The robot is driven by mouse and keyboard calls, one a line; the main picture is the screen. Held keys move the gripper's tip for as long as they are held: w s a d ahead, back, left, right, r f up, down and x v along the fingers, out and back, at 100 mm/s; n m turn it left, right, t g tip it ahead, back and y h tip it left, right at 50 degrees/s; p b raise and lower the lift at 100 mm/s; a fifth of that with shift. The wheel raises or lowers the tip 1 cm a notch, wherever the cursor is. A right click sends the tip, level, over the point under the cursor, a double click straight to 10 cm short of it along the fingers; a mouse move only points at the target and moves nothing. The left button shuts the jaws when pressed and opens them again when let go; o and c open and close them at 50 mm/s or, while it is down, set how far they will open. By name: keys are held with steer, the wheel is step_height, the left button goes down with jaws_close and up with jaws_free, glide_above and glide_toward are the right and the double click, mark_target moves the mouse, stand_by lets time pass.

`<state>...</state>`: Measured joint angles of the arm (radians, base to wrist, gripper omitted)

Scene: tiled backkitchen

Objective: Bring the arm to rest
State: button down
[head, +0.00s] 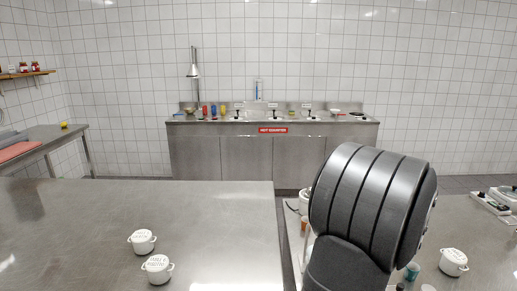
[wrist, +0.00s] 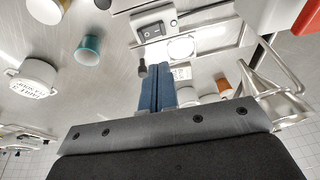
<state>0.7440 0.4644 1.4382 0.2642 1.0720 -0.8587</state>
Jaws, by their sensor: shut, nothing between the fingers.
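My gripper (wrist: 154,88) shows in the wrist view with its two blue fingers pressed together. It is shut and empty. In the head view a big dark grey part of my arm stands at the right front. It hides part of the right-hand worktop, and the gripper itself does not show there.
Two white lidded pots (head: 142,241) (head: 157,268) stand on the left steel table (head: 210,210). A third white pot (head: 454,261) and a teal cup (head: 412,271) stand right of my arm. The wrist view shows a switch box (wrist: 154,27) and a brown cup (wrist: 223,87).

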steer(key=x, duration=0.4)
steer(key=shift+f+h, duration=0.3)
steer(key=a+v, duration=0.2)
steer(key=v, duration=0.8)
steer(key=x, duration=0.3)
steer(key=d+x, duration=0.1)
steer(key=x, duration=0.3)
steer(key=d+x, duration=0.1)
steer(key=x, duration=0.2)
steer(key=shift+f, duration=0.2)
steer(key=shift+d+r, duration=0.1)
steer(key=shift+r, duration=0.15)
steer(key=v, duration=1)
steer(key=w+a+m+h, duration=0.1)
steer(key=w+a, duration=0.1)
steer(key=w, duration=1.1)
steer(key=w+a+m, duration=0.2)
steer(key=w, duration=1.1)
steer(key=s+d+m, duration=0.1)
steer(key=s+d, duration=0.4)
steer(key=d, duration=0.3)
steer(key=shift+d+f+t+h, duration=0.25)
steer(key=shift+d+t+h, duration=0.05)
steer(key=shift+t, duration=0.1)
